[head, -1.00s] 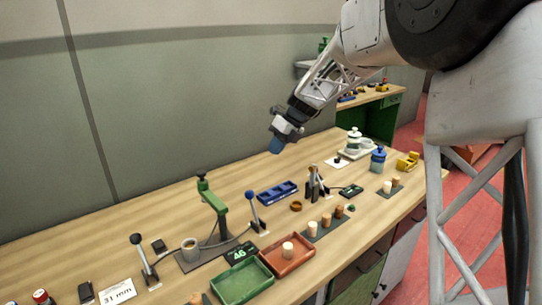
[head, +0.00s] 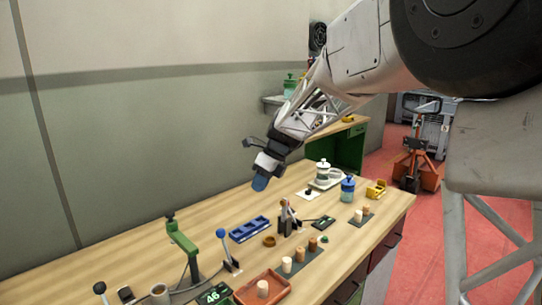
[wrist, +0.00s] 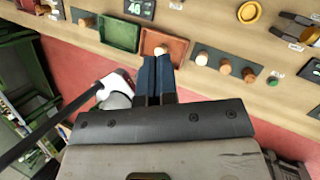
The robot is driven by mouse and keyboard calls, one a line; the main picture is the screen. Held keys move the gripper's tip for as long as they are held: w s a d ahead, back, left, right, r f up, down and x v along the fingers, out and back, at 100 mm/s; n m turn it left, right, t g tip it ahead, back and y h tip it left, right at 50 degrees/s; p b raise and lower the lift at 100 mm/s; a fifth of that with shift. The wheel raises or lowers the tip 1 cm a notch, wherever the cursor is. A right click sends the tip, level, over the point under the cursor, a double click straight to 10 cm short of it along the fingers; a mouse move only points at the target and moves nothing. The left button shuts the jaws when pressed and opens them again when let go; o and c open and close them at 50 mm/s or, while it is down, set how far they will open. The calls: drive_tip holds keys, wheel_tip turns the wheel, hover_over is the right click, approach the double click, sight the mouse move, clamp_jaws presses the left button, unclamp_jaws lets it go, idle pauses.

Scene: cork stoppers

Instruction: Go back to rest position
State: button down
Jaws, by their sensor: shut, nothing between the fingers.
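My gripper (head: 259,184) is raised above the back part of the workbench (head: 150,225), apart from everything on it. Its blue fingers point down and lie side by side, shut and empty. In the wrist view the shut fingers (wrist: 157,72) show in front of the red tray, which holds one cork stopper (wrist: 161,49). Several more stoppers (wrist: 225,67) stand in a row on a dark strip beside that tray.
A green lever press (head: 182,245), a blue-knobbed lever (head: 228,250), a blue rack (head: 250,229) and the red tray (head: 247,290) stand on the bench. A blue jar (head: 347,189) and a yellow block (head: 376,189) are at the far right. An orange pallet truck (head: 416,165) stands on the red floor beyond.

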drive_tip(key=s+d+f+n+t+h, duration=0.1)
drive_tip(key=s+d+n, duration=0.6)
drive_tip(key=s, duration=0.6)
drive_tip(key=s+d+f+n+t+h, duration=0.1)
drive_tip(key=s+d+n, duration=0.6)
drive_tip(key=s, duration=0.7)
drive_tip(key=s+d+f+n+t+h, duration=0.1)
drive_tip(key=s+d+n+t+h, duration=0.1)
drive_tip(key=s+d+n, duration=0.6)
drive_tip(key=s+h, duration=0.1)
drive_tip(key=s, duration=0.5)
drive_tip(key=shift+s+f+n, duration=0.25)
drive_tip(key=shift+n, duration=0.15)
drive_tip(key=shift+w, duration=0.1)
